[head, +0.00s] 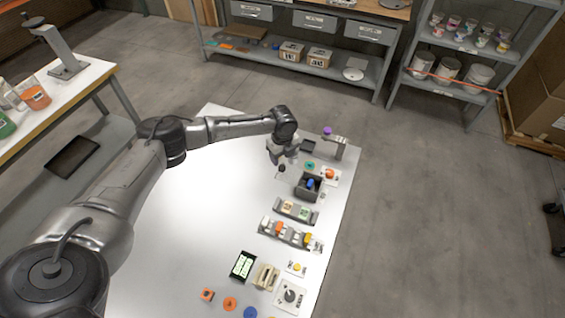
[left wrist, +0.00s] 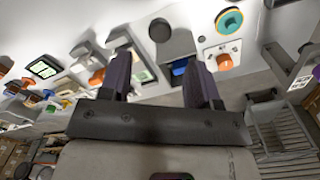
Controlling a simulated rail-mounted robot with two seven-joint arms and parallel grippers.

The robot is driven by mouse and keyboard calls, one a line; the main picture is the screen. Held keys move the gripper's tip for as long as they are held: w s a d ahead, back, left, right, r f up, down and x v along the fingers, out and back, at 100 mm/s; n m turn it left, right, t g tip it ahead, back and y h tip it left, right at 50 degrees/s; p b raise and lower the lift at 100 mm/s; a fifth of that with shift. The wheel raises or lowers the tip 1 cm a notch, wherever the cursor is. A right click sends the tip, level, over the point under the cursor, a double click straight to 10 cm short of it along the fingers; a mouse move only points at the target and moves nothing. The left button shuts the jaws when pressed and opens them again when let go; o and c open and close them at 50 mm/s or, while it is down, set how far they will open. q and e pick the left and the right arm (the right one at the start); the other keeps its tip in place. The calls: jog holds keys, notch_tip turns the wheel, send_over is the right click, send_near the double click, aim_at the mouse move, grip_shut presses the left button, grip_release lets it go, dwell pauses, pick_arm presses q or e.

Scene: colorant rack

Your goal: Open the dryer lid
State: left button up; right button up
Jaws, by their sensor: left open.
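A small dark grey box (head: 299,193), which looks like the dryer, stands near the right edge of the white table with a blue item (head: 310,184) showing in it. Beside it is a dark round knob (head: 281,168) on a grey piece; the knob (left wrist: 159,30) also shows in the left wrist view. I cannot tell whether this piece is the dryer lid. My left gripper (head: 283,154) is above the table, just up and left of the box. In the left wrist view the left gripper (left wrist: 157,62) has its fingers apart, with nothing held between them. My right gripper is not in view.
A teal ring (head: 309,166), an orange item (head: 330,174) and a grey stand (head: 340,148) are close by. Racks of colored items (head: 291,234) line the table's right side. The white table's (head: 210,220) middle is clear. Shelving (head: 470,45) stands behind.

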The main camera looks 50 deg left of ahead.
aim_at(282, 167)
pick_arm(q)
notch_tip(282, 167, up, 8)
jog(key=shift+f, duration=0.25)
jog(key=shift+n, duration=0.3)
dwell(0.4)
